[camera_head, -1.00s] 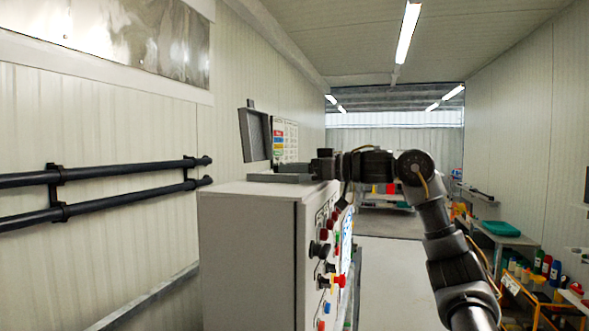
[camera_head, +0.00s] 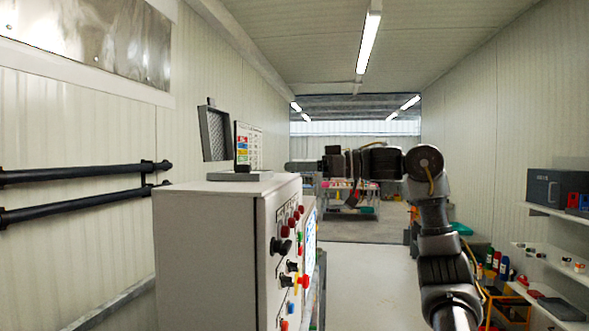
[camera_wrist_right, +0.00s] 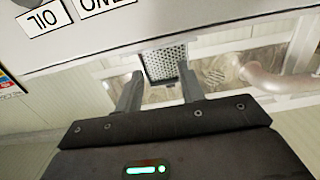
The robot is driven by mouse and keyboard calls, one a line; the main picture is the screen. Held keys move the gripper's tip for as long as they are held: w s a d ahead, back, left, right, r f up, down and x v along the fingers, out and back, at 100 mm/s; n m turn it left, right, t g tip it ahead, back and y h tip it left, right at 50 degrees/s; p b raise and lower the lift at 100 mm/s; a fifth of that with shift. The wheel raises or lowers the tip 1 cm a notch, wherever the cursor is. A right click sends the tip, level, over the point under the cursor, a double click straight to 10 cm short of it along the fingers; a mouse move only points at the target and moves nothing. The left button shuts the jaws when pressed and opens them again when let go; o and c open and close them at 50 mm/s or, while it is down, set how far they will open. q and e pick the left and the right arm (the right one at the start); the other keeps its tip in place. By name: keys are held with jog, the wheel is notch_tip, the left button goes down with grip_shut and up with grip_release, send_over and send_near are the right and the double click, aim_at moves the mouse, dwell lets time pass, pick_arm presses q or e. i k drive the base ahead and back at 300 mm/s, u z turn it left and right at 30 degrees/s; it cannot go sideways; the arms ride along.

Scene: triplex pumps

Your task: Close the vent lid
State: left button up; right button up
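The vent lid (camera_head: 214,133) stands open, nearly upright, on top of the grey control cabinet (camera_head: 205,225). Its meshed inner face is turned partly toward the right. The low vent frame (camera_head: 240,176) lies at its foot. My right gripper (camera_head: 298,166) is to the right of the lid and frame, around the height of the cabinet top, apart from the lid. In the right wrist view, its two fingers (camera_wrist_right: 161,78) are spread and empty. A perforated grey panel, which looks like the lid (camera_wrist_right: 165,62), shows beyond and between them. My left gripper is not in view.
A sheet with coloured labels (camera_head: 249,147) stands right beside the lid. Knobs and buttons (camera_head: 290,240) stick out from the cabinet's right face. Black pipes (camera_head: 80,175) run along the left wall. Shelves stand at the right, with open floor (camera_head: 365,270) between.

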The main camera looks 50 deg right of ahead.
aim_at(216, 134)
jog(key=k, duration=1)
